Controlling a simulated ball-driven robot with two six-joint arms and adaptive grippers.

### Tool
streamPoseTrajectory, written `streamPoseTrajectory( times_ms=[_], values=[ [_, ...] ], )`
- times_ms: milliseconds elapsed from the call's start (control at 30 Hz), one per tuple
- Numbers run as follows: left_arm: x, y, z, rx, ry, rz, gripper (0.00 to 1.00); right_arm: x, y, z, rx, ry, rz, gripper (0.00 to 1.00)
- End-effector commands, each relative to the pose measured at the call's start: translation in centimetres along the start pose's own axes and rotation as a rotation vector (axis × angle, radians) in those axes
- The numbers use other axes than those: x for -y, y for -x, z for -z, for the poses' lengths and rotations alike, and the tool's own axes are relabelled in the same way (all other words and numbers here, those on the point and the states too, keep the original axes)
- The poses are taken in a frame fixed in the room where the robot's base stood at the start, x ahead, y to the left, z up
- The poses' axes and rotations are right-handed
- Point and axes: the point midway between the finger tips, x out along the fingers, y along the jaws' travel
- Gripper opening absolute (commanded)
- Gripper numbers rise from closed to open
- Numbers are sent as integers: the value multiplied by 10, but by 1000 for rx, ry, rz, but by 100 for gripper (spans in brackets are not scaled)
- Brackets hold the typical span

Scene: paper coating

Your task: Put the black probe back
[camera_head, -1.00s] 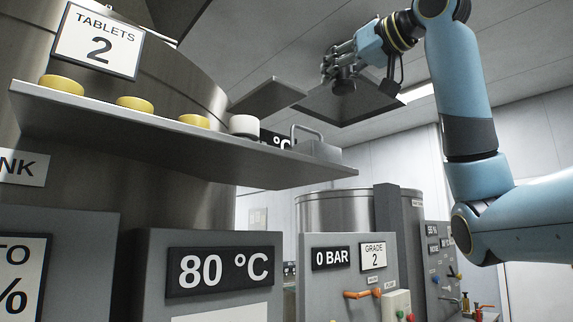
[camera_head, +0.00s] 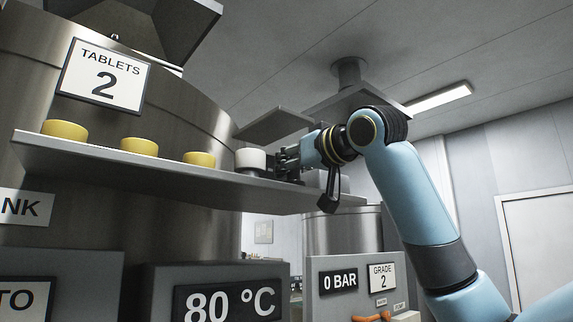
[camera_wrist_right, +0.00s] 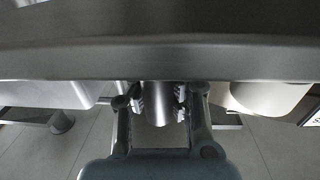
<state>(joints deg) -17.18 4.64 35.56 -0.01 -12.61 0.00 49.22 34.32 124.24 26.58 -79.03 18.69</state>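My right gripper (camera_head: 288,163) is at the shelf beside the white round piece, to its right; whether they touch I cannot tell. The right wrist view shows the gripper (camera_wrist_right: 159,100) with its two fingers apart. A grey metallic rounded shape (camera_wrist_right: 158,112) shows between the fingers; I cannot tell whether it is near them or farther behind. I cannot make out the black probe in either view. My left gripper is not in view.
The shelf (camera_head: 120,163) carries several yellow round pieces, one of them (camera_head: 65,130) at the left, and the white round piece (camera_head: 250,158). A large steel tank (camera_head: 170,95) stands behind it. Grey panels with an 80 °C display (camera_head: 228,304) stand below.

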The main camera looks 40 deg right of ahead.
Motion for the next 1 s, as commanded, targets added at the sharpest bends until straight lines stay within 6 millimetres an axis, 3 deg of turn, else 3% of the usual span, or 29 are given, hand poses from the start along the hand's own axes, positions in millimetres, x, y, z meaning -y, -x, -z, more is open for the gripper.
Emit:
streamPoseTrajectory(
  times_ms=[367,600,1000],
  values=[
    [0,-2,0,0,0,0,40,0,0,-5,-2,0,1,0],
    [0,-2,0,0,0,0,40,0,0,-4,-2,0,1,28],
    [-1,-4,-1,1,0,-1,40,0,7,-1,-4,2,-1,29]
  ],
)
